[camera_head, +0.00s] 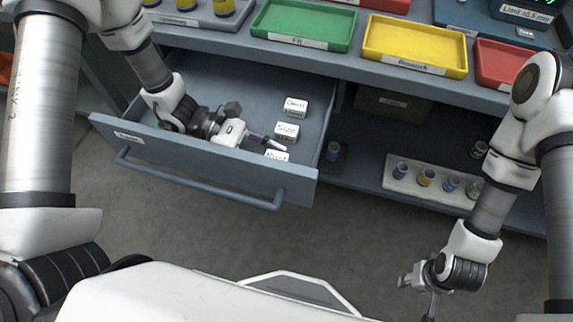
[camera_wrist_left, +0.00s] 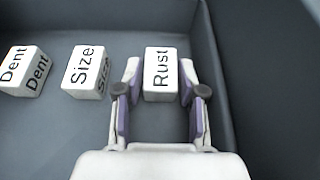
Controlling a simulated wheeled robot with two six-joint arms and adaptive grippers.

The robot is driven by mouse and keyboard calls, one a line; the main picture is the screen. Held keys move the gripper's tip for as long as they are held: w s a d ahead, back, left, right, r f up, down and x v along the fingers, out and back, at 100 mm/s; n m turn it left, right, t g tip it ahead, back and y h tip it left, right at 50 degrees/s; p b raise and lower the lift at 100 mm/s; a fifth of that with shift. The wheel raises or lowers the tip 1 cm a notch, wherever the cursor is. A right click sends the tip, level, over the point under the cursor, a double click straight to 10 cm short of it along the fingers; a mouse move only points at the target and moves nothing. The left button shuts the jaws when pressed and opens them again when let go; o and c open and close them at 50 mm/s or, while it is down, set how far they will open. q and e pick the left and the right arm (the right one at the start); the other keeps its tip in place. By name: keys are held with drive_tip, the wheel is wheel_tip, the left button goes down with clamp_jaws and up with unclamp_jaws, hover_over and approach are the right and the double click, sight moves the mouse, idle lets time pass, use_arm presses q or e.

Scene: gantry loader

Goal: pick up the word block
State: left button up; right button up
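Three white word blocks sit in a row in the open drawer. They read "Dent" (camera_wrist_left: 24,72), "Size" (camera_wrist_left: 84,72) and "Rust" (camera_wrist_left: 160,74) in the left wrist view. In the head view Dent (camera_head: 296,106) and Size (camera_head: 286,131) show clearly, while Rust (camera_head: 276,156) is partly hidden by the drawer front and my gripper. My left gripper (camera_wrist_left: 160,88) is open, with its fingers on either side of the Rust block and small gaps between. It reaches into the drawer in the head view (camera_head: 268,146). My right gripper (camera_head: 414,291) hangs empty at lower right, its fingers apart.
The drawer front (camera_head: 210,163) and its handle stand nearest me. A drawer wall lies close right of Rust in the wrist view. Green (camera_head: 304,24), yellow (camera_head: 415,45) and red trays sit on the worktop above. A white rack (camera_head: 428,182) stands on the lower shelf.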

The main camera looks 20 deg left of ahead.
use_arm(q)
drive_tip(key=shift+a, duration=0.15)
drive_tip(key=shift+c, duration=0.7)
drive_tip(key=shift+a, duration=0.15)
drive_tip(key=c, duration=0.6)
clamp_jaws()
drive_tip(key=shift+d, duration=0.2)
